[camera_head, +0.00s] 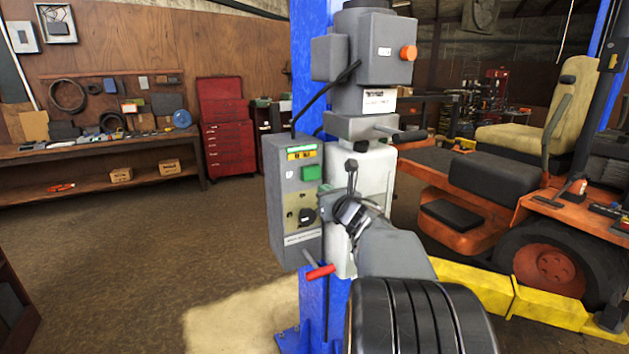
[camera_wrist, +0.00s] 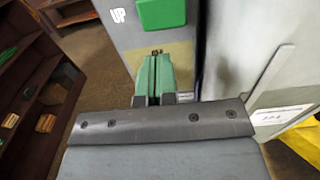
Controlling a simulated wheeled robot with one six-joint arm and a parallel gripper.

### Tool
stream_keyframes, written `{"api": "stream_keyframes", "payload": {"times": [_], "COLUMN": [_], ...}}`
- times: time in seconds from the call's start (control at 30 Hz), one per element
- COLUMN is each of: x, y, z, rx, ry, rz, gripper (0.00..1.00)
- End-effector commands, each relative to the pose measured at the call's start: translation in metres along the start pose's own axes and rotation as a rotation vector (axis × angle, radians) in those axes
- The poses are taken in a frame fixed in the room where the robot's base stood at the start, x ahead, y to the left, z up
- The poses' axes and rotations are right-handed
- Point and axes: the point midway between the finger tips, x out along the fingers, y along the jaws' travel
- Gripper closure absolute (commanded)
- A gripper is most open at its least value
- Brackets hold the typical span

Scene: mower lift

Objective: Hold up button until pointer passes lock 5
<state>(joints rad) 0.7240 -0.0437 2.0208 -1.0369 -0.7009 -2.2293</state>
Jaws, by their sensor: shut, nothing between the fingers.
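The green up button (camera_head: 312,172) is on the front of the grey control box (camera_head: 290,225), which is fixed to the blue lift post (camera_head: 308,60). In the wrist view the green button (camera_wrist: 161,13) is at the top edge, with a white "UP" label (camera_wrist: 117,15) to its left. My gripper (camera_wrist: 156,54) has green fingers, shut together and empty. In the picture its tips appear just below the button, with a gap between them. I cannot make out a pointer or a lock 5 mark in either view.
A grey motor unit (camera_head: 363,50) with an orange knob (camera_head: 408,53) sits above the box. A red-handled lever (camera_head: 320,272) sticks out below. An orange mower (camera_head: 480,195) stands at right on a yellow ramp (camera_head: 540,308). Open floor (camera_head: 150,240) lies left, before the workbench (camera_head: 85,152).

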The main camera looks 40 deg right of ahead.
Motion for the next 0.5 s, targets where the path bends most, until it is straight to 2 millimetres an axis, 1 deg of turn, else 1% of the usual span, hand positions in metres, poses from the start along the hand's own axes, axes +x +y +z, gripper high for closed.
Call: {"api": "stream_keyframes", "payload": {"times": [0.03,0.2,0.33,0.5], "x": [0.010,0.035,0.049,0.058], "y": [0.000,0.000,0.000,0.000], "z": [0.003,0.003,0.002,0.001], "rx": [0.002,0.001,0.001,0.000], "ry": [0.002,0.001,0.001,0.000], "rz": [0.003,0.001,0.000,0.000], "gripper": [1.00,1.00,1.00,1.00]}}
